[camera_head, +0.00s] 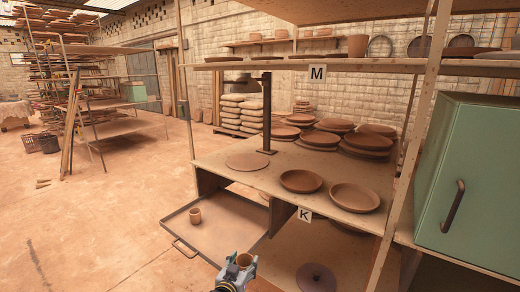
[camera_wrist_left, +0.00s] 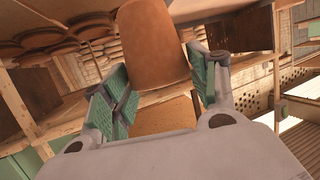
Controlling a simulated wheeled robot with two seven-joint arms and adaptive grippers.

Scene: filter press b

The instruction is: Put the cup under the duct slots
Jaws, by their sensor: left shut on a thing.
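My left gripper (camera_head: 236,271) is at the bottom middle of the head view, shut on a brown clay cup (camera_head: 244,261). In the left wrist view the cup (camera_wrist_left: 152,45) sits between the green finger pads. The gripper is in front of the shelf unit, beside the front right part of a pulled-out tray. A second, similar cup (camera_head: 195,216) stands upright on that tray (camera_head: 230,236), apart from the gripper. I cannot pick out the duct slots for certain. My right gripper is not in view.
The shelf board (camera_head: 235,178) carries plates, a flat disc and a dark post stand (camera_head: 267,110). A green cabinet (camera_head: 470,180) stands at the right. The floor (camera_head: 90,220) at left is mostly clear.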

